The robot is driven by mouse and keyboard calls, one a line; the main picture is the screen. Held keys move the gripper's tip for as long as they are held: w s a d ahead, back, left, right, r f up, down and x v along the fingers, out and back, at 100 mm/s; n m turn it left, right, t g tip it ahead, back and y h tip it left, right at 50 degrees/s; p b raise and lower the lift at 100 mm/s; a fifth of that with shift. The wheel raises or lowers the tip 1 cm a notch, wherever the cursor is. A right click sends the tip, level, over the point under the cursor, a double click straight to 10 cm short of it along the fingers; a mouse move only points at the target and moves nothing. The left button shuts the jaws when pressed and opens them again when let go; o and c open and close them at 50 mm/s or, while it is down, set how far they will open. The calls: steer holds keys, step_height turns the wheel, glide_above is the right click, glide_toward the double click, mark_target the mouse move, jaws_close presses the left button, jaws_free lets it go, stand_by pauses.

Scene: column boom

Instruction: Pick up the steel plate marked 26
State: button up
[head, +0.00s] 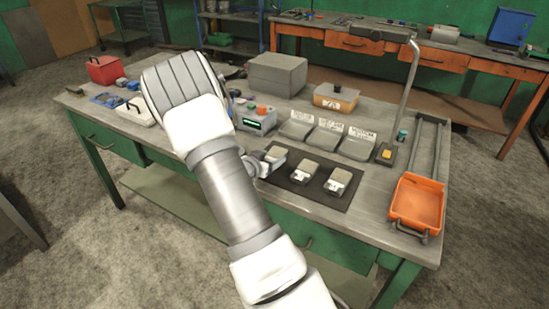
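Several small grey steel plates with white tags sit on a dark mat (318,199) at the front of the workbench. The middle plate (304,169) and the right plate (339,179) show clearly. The left plate (274,154) is partly hidden by my arm. The tag numbers are too small to read, so I cannot tell which plate is marked 26. My arm crosses the middle of the view. A small dark part of my gripper (257,166) seems to show beside the left plate; its fingers are mostly hidden and I cannot tell whether they touch it.
Three labelled trays (327,135) stand behind the mat, with a grey device with a green display (255,119) to their left. A lamp post (405,100) and an orange tray (417,203) are at right. A grey box (277,75) and an orange-sided container (336,97) stand behind.

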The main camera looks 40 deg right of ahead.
jaws_close()
steer(key=shift+r, duration=0.25)
